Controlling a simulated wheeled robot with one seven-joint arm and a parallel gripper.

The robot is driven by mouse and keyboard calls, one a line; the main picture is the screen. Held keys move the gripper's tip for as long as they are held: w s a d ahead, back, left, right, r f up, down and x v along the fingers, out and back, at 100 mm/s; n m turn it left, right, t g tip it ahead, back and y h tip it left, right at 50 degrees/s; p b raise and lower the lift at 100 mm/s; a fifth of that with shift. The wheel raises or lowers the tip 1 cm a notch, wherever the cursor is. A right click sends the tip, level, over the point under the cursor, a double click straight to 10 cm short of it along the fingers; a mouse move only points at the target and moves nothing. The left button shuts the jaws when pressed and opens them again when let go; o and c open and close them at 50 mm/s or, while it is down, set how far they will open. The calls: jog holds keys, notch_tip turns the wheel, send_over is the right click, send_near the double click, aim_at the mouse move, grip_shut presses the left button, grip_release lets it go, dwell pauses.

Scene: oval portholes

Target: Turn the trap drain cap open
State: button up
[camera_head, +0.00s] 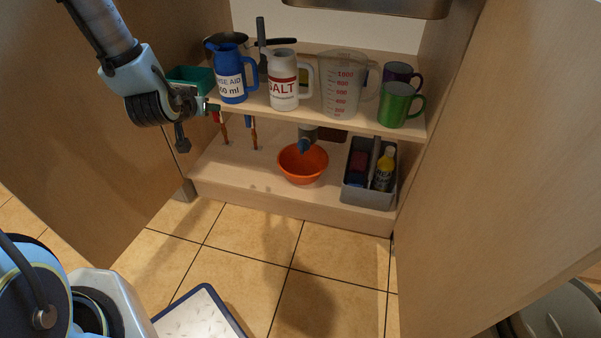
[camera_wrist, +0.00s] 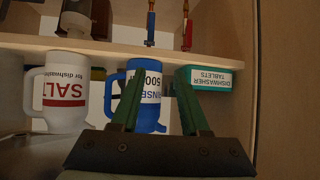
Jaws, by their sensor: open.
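The trap drain cap (camera_head: 304,146) is a small blue piece under the grey trap (camera_head: 309,130), below the cabinet shelf. An orange bowl (camera_head: 303,164) stands on the cabinet floor directly beneath it. My gripper (camera_head: 210,105) is at the left of the shelf, up and left of the cap and well apart from it. In the wrist view my gripper (camera_wrist: 158,76) shows two green fingers spread apart with nothing held between them. That view is upside down, and I cannot make out the cap there.
The shelf (camera_head: 345,117) holds a blue jug (camera_head: 231,80), a white salt jug (camera_head: 283,85), a measuring jug (camera_head: 345,85) and mugs (camera_head: 397,105). A grey caddy (camera_head: 369,192) stands right of the bowl. Copper pipes (camera_head: 254,140) rise at the left. Open doors flank the cabinet.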

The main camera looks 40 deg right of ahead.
jog(key=s+d+f+m+h+b, duration=0.1)
jog(key=s+d+f+h+b, duration=0.3)
jog(key=d+f+b, duration=0.7)
jog(key=m+t+h+b, duration=0.1)
jog(key=t+h+b, duration=0.15)
jog(key=b, duration=0.65)
send_near(301, 148)
jog(key=shift+g+h, duration=0.25)
jog(key=b+x, duration=0.3)
jog(key=x, duration=0.4)
jog(key=shift+w+d+f+b, duration=0.1)
jog(key=shift+w+d+b, duration=0.05)
jog(key=shift+w+b, duration=0.15)
jog(key=shift+w+d, duration=0.2)
jog(key=shift+d, duration=0.2)
grip_shut()
